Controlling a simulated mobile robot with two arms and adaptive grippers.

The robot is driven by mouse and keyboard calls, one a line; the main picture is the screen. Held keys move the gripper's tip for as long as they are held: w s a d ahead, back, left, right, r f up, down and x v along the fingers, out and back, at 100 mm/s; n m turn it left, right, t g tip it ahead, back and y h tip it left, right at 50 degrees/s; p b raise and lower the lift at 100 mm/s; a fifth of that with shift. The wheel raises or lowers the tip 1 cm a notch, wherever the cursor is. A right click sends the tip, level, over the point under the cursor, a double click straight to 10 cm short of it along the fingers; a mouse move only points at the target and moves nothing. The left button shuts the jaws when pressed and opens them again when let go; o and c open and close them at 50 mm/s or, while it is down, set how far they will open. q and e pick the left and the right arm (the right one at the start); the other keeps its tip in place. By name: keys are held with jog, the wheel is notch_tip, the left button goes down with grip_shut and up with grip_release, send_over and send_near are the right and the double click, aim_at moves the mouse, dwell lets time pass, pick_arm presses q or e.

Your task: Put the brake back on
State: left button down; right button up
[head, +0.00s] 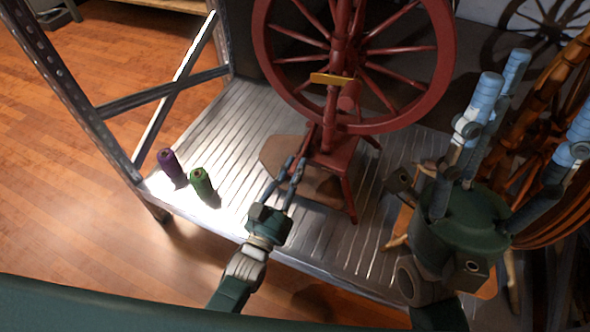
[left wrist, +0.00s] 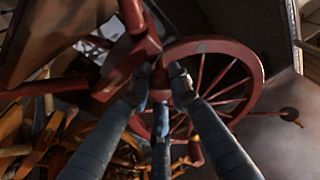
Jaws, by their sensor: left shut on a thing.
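A red spinning wheel (head: 352,120) stands upright on the metal shelf. A short yellow bar (head: 332,79) crosses its upright post. I cannot tell which part is the brake. My left gripper (head: 295,165) is beside the wheel's lower frame, its fingers close together. In the left wrist view, the gripper (left wrist: 160,88) is shut on a small red part (left wrist: 159,76) in front of the red wheel rim (left wrist: 252,62); the fingers hide much of it. My right gripper (head: 530,100) is raised at the right, its fingers spread and empty.
A purple spool (head: 170,164) and a green spool (head: 201,184) stand at the shelf's left front. The ribbed metal shelf (head: 235,115) has bare room on the left. An orange-brown wooden wheel (head: 555,95) stands behind my right gripper. A metal brace (head: 165,90) borders the left.

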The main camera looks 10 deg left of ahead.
pick_arm(q)
jog(key=shift+d+r, duration=0.1)
jog(key=shift+r, duration=0.05)
jog(key=c, duration=1.6)
grip_release()
jog(key=shift+s, duration=0.2)
jog(key=v, duration=1.1)
jog(key=shift+s, duration=0.3)
